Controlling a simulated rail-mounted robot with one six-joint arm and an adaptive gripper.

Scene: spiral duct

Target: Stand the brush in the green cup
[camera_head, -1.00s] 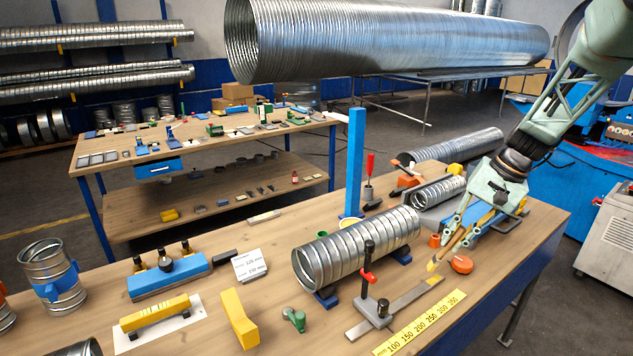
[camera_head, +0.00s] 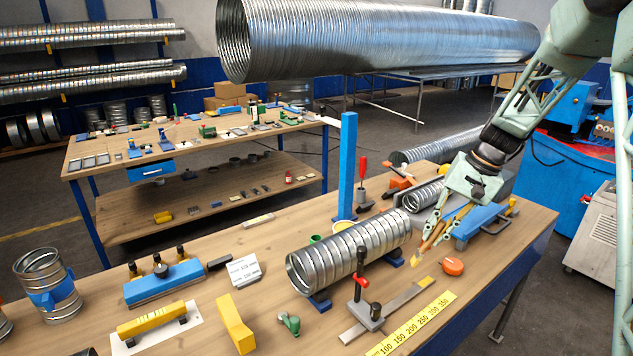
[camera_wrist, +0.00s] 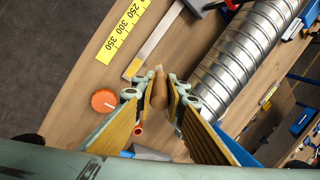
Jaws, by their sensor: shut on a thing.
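My gripper (camera_head: 431,240) hangs over the right part of the workbench, pointing down and shut on the brush. The brush shows in the wrist view as a wooden piece (camera_wrist: 158,90) between the two finger pads; its lower part is partly hidden by the fingers. In the head view it is hard to tell apart from the yellowish pads. The green cup (camera_head: 315,239) stands behind the left part of the ribbed duct, to the left of my gripper; only its rim shows.
The ribbed duct (camera_head: 350,252) on blue supports lies between my gripper and the green cup. A red-handled clamp (camera_head: 362,285), steel bar, yellow ruler (camera_head: 412,325) and orange puck (camera_head: 453,266) lie in front. A blue post (camera_head: 347,165) rises behind, beside a yellow-rimmed cup (camera_head: 343,226).

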